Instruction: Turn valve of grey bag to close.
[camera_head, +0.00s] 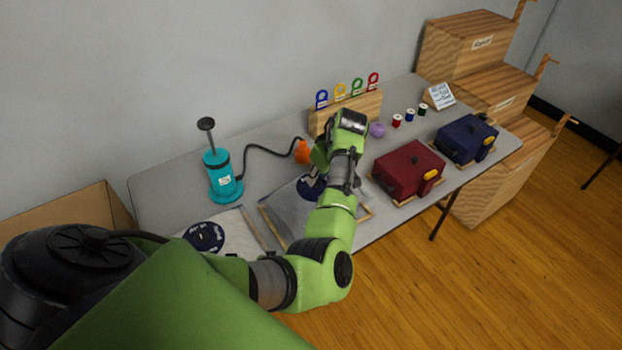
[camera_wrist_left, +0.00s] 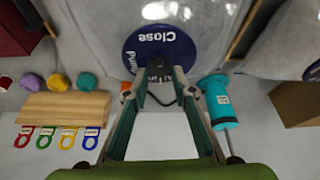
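The grey bag (camera_head: 285,222) lies flat on the table in a wooden frame; its surface also fills the top middle of the wrist view (camera_wrist_left: 95,25). Its valve is a dark blue disc (camera_head: 308,190) with white lettering; "Close" shows in the wrist view (camera_wrist_left: 190,50). In the head view the gripper is partly hidden by my own arm. I cannot tell whether the fingers touch or hold the valve's knob. My right gripper is in neither view.
A pale bag with a blue disc (camera_head: 205,237) lies to the left. A teal pump (camera_head: 220,176) stands behind, its hose running to an orange nozzle (camera_head: 302,152). A wooden tag stand (camera_head: 360,105) is behind the gripper.

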